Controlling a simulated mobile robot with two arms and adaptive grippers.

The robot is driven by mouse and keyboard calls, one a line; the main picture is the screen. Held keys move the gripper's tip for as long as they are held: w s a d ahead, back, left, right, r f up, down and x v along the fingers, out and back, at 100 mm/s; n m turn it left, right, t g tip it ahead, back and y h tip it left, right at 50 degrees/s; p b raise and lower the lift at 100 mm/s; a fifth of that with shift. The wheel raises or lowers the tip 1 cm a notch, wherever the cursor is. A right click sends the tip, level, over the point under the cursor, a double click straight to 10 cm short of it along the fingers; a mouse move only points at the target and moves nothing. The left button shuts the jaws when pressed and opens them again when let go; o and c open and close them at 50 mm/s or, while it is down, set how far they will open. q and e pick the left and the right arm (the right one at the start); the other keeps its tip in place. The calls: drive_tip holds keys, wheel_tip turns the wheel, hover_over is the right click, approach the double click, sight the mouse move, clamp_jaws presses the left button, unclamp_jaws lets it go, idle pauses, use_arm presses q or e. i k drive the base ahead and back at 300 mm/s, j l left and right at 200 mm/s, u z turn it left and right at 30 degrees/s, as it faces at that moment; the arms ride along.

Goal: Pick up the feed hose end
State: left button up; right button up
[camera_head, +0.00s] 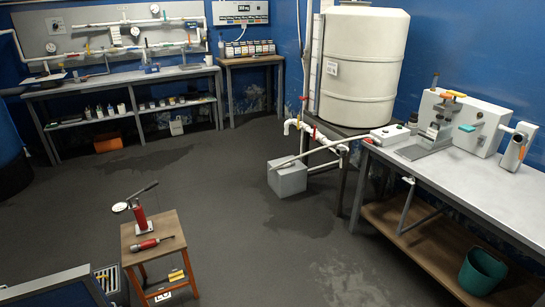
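I cannot make out a feed hose end for certain. A large cream tank (364,65) stands at the back right, and white piping (318,136) with red valve handles runs at its foot. A grey tube (407,206) hangs down at the front of the right bench and bends back under it; I cannot tell whether it is the feed hose. Neither of my grippers shows in the head view.
A small wooden stool (163,228) with a red hand pump (140,217) stands at the front left. A grey box (287,178) sits on the floor by the piping. The right bench (460,185) carries equipment; a green bucket (482,271) is on its lower shelf. The middle floor is clear.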

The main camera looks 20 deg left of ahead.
sight(288, 165)
drive_tip(key=i+j+u, duration=0.3)
drive_tip(key=i, duration=0.95)
drive_tip(key=i+u, duration=0.3)
drive_tip(key=i, duration=0.95)
